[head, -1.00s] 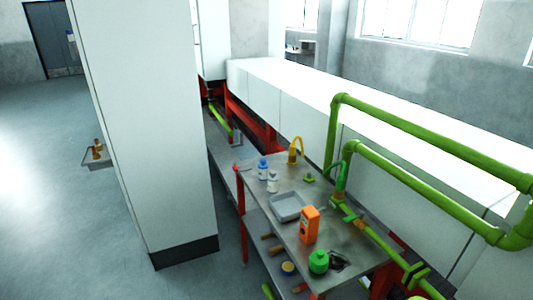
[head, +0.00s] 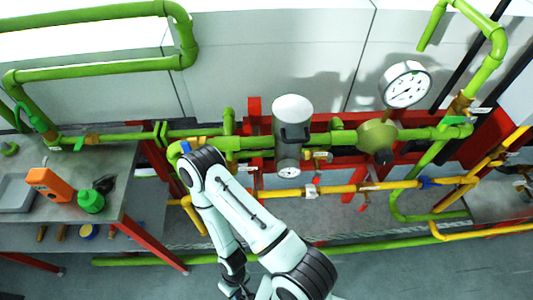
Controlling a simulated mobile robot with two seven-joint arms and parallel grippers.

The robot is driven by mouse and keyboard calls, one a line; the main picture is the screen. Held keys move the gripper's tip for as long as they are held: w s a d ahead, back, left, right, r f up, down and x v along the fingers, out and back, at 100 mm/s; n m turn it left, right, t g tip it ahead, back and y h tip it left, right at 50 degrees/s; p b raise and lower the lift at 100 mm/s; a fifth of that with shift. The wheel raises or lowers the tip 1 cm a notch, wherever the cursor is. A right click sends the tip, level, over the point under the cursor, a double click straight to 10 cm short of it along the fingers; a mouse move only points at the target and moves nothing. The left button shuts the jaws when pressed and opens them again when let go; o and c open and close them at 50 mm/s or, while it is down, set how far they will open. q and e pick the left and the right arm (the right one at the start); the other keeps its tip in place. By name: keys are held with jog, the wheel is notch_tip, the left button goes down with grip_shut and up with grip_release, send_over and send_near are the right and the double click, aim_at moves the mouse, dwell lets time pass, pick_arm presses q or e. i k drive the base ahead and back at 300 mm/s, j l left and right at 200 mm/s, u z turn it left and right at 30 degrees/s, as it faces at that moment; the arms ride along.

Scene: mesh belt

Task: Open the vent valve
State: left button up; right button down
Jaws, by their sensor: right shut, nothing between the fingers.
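I cannot tell for certain which fitting is the vent valve. Candidates on the pipework in the head view are a blue fitting (head: 424,183) on the yellow pipe, a brass fitting (head: 318,155) beside the grey cylinder, and a green-handled fitting (head: 79,143) at the left. My right gripper (head: 236,291) is low at the bottom edge, below the pipes and apart from them. It is shut and holds nothing. My right arm crosses in front of the pipework and hides part of the green and yellow pipes. My left gripper is out of view.
A dial gauge (head: 407,84), a grey cylinder (head: 293,112) and an olive round body (head: 377,137) stand on the green pipe. Open floor shows at the bottom.

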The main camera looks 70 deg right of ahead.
aim_at(318, 172)
jog(key=j+z, duration=0.1)
jog(key=z, duration=1.05)
jog(key=l+z, duration=0.1)
jog(key=z, duration=1.85)
